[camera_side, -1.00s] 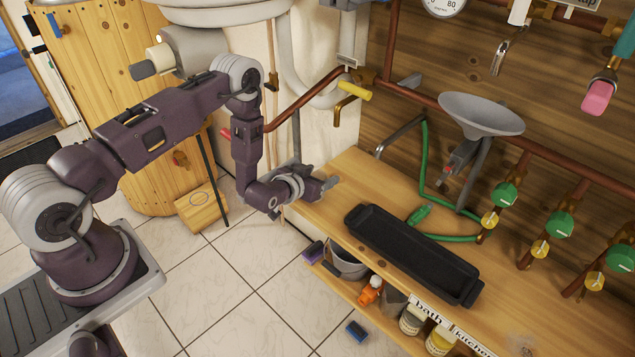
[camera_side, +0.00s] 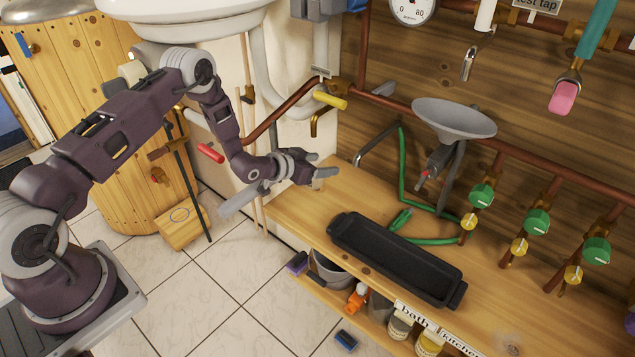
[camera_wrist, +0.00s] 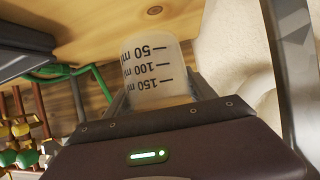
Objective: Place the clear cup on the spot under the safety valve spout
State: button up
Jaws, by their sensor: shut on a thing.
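My gripper (camera_side: 318,174) is above the left end of the wooden bench. In the wrist view, my gripper (camera_wrist: 158,100) is shut on the clear cup (camera_wrist: 152,62), a translucent beaker with black 50, 100 and 150 ml marks. The marks appear upside down in that picture. The cup can barely be made out in the side view. I cannot tell for certain which outlet is the safety valve spout. A brass spout with a yellow handle (camera_side: 330,100) is on the wall, and a red lever (camera_side: 210,153) is by the wooden barrel. A dark ring marks a low wooden stool (camera_side: 183,228).
A black tray (camera_side: 395,262) lies on the bench (camera_side: 290,212). A grey funnel (camera_side: 453,118), green hose (camera_side: 402,180) and several green-knobbed valves (camera_side: 481,196) are at the wall. Bottles and a bucket (camera_side: 330,270) sit on the lower shelf.

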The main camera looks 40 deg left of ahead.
notch_tip(320, 180, down, 5)
jog(key=shift+r, duration=0.15)
jog(key=o, duration=1.5)
